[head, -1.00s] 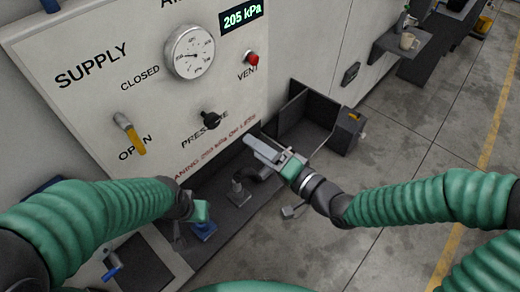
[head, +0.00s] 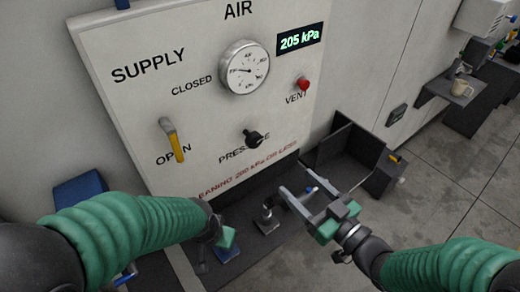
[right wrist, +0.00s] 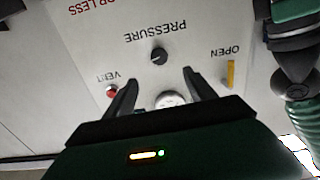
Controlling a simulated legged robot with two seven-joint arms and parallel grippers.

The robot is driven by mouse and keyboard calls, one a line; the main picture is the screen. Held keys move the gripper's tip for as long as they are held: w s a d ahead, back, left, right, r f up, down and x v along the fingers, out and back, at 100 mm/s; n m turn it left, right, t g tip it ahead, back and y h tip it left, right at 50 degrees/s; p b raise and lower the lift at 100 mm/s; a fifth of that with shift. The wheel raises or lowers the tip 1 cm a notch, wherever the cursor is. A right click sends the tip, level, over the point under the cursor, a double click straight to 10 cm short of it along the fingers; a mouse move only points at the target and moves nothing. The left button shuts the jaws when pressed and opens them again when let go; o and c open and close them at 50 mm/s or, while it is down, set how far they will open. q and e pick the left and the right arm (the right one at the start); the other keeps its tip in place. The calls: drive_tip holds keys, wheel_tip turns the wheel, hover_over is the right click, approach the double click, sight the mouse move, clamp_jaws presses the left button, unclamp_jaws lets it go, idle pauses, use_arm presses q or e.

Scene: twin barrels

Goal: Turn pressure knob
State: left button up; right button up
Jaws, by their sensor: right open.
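The black pressure knob (head: 254,139) is on the white air panel (head: 215,125), above the red warning line. It also shows in the upside-down right wrist view (right wrist: 159,56). My right gripper (head: 310,190) is open and empty, below and to the right of the knob, apart from the panel. In the right wrist view its two fingers (right wrist: 160,77) are spread, with the knob beyond them near the middle. My left gripper (head: 212,250) is low at the panel's foot, partly hidden by its arm. The display (head: 299,39) reads 205 kPa.
The round gauge (head: 244,67), red vent button (head: 303,84) and yellow supply lever (head: 172,140), at OPEN, are on the panel. A dark open bin (head: 365,165) stands right of the panel. A mug (head: 462,88) sits on a shelf farther right.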

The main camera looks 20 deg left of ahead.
sight(257, 144)
drive_tip(key=p+x, duration=0.4)
drive_tip(key=x, duration=1.2)
drive_tip(key=shift+w+a, duration=0.25)
drive_tip(key=shift+w, duration=0.05)
drive_tip(key=shift+c, duration=0.2)
